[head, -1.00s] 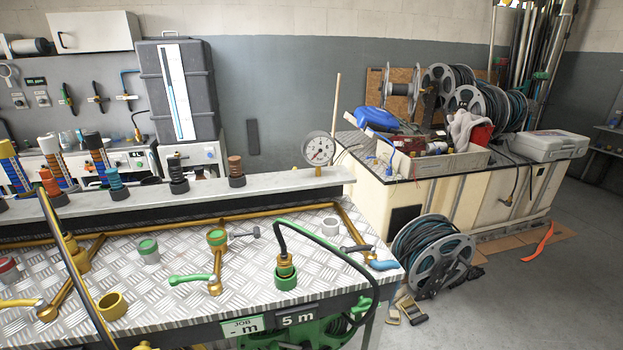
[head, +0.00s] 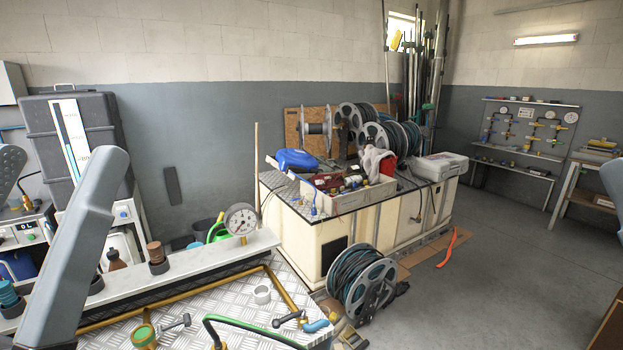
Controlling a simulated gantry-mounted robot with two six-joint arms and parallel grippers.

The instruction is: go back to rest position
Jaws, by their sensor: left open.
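My left gripper (head: 57,170) stands up large and close at the left edge of the head view. Its two grey fingers are wide apart and nothing shows between them but the background. It is in front of the workbench and hides part of its left side. A grey piece of my own body cuts in at the right edge.
The metal workbench (head: 215,310) fills the lower left, with a pressure gauge (head: 240,219) and a green hose (head: 245,330). A hose reel (head: 362,284) stands on the floor beside a cluttered cream cabinet (head: 308,239). The grey floor (head: 500,270) at right is open.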

